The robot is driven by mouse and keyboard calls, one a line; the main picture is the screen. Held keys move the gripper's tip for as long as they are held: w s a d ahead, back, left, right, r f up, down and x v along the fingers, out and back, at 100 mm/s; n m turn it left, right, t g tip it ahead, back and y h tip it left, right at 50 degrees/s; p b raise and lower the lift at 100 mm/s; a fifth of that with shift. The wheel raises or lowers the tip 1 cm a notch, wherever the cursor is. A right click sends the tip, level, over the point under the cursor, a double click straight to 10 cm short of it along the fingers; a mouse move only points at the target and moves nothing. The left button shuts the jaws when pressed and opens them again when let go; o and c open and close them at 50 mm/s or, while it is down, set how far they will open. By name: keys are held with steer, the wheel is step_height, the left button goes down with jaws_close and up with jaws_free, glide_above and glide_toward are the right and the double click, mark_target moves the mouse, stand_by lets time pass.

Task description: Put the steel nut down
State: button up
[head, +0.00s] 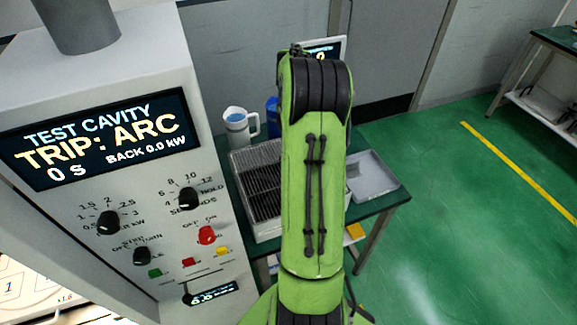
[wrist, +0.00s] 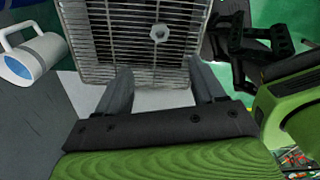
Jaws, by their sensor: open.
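The steel nut (wrist: 159,33) is a small pale hexagonal ring with a hole. In the wrist view it lies on the wire rack (wrist: 100,14), ahead of my gripper and apart from it. My gripper (wrist: 158,82) is open, with its two grey fingers spread and nothing between them. In the head view my green arm hides the gripper and the nut. The same rack (head: 240,188) shows there as a grey grid in a light frame on the dark green table.
A white jug (head: 238,128) stands behind the rack; it also shows in the wrist view (wrist: 32,56). A grey tray (head: 372,178) lies right of my arm. The test cavity panel (head: 150,210) stands close on the left, reading "TRIP: ARC". Green floor (head: 460,240) is open at right.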

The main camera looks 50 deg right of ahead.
step_height(320, 180, down, 15)
steer(key=shift+a+f+p, duration=0.1)
steer(key=shift+p, duration=0.25)
steer(key=shift+w+f, duration=0.1)
steer(key=shift+f, duration=0.35)
steer(key=shift+c, duration=0.8)
steer(key=shift+r, duration=0.1)
jaws_close()
